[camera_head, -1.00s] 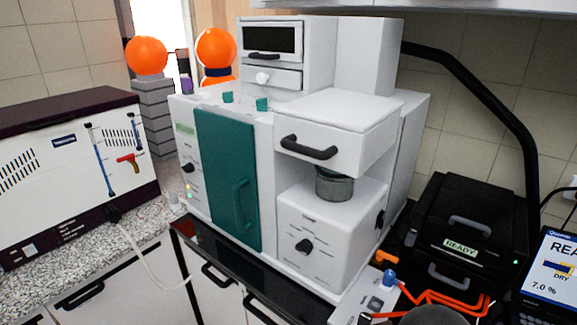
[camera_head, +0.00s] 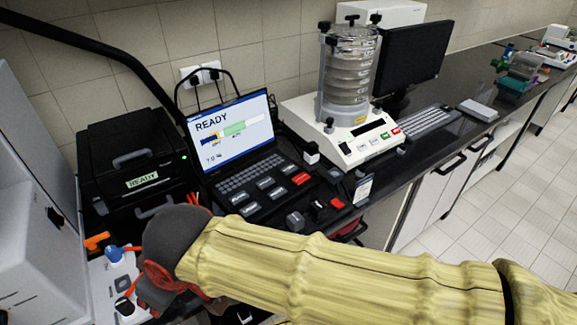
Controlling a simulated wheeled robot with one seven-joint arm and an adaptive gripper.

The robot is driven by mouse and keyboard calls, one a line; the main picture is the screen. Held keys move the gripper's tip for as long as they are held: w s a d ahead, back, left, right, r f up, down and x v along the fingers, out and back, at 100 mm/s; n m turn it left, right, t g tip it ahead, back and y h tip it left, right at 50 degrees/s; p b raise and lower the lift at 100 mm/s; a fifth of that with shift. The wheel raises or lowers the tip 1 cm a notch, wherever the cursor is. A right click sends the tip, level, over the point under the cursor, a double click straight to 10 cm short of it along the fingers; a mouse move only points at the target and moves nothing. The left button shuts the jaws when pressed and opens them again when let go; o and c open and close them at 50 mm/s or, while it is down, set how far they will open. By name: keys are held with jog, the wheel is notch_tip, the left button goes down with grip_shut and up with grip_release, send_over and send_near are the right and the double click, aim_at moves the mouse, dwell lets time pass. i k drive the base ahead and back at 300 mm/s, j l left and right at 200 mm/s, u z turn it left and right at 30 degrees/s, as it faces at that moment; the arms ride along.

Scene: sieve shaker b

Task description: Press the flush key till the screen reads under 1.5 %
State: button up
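The screen (camera_head: 250,152) stands upright on a dark console in the middle left. It reads READY above a coloured bar, with a small figure that looks like 7.0 %. The console (camera_head: 232,210) below it has a keyboard, several dark keys with pale labels and one red key (camera_head: 301,178). The labels are too small to read, so I cannot tell which is the flush key. My yellow arm crosses the lower part of the view, in front of the console. Its dark rounded joint is at the lower left. My gripper does not show.
A black box labelled READY (camera_head: 135,142) stands left of the screen. A sieve shaker (camera_head: 347,85) with stacked sieves stands to its right, with a monitor (camera_head: 415,58) behind. The floor at right is clear.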

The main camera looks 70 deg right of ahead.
aim_at(286, 171)
jog(key=z, duration=2.15)
